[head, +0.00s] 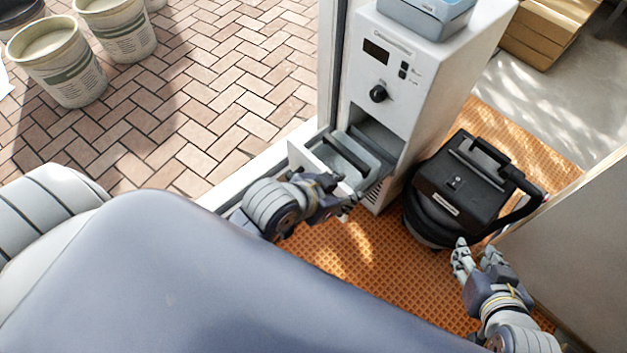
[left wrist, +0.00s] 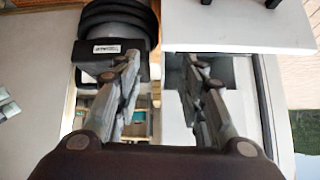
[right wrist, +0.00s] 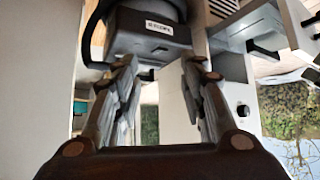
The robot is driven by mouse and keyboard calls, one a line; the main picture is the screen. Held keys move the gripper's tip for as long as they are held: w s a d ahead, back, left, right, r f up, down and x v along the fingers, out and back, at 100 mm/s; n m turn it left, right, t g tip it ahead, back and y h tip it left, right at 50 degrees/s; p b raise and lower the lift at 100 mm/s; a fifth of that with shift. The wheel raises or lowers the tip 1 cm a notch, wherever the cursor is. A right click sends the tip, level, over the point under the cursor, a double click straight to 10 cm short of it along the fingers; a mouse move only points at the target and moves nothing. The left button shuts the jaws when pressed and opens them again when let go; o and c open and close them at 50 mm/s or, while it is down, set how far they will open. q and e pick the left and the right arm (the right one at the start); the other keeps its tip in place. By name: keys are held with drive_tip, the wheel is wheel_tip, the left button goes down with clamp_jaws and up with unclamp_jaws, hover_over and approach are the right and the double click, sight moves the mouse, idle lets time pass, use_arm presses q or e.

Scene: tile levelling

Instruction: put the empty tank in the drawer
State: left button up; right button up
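The white machine (head: 440,75) stands at the doorway with its drawer (head: 312,160) pulled out at the bottom. A pale grey tank (head: 368,160) with a dark bar across its top appears to sit inside the drawer. My left gripper (head: 345,195) is just in front of the drawer; its fingers are spread and empty in the left wrist view (left wrist: 160,85), with a white panel (left wrist: 240,28) ahead, probably the drawer front. My right gripper (head: 478,248) is open and empty, lower right; its spread fingers also show in the right wrist view (right wrist: 163,80).
A black vacuum-like unit (head: 462,185) with a hose stands right of the machine, close to my right gripper. A blue-grey box (head: 428,12) sits on the machine. Buckets (head: 62,72) stand on brick paving at upper left. A pale panel (head: 575,255) bounds the right. Orange matting (head: 375,285) is clear.

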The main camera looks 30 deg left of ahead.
use_arm(q)
drive_tip(key=s+a+r+n+t+y, duration=0.1)
drive_tip(key=s+a+r+n, duration=0.1)
drive_tip(key=a, duration=0.3)
drive_tip(key=shift+s+a+n+y, duration=0.15)
drive_tip(key=shift+a+n+y, duration=0.05)
drive_tip(key=shift+n+y, duration=0.1)
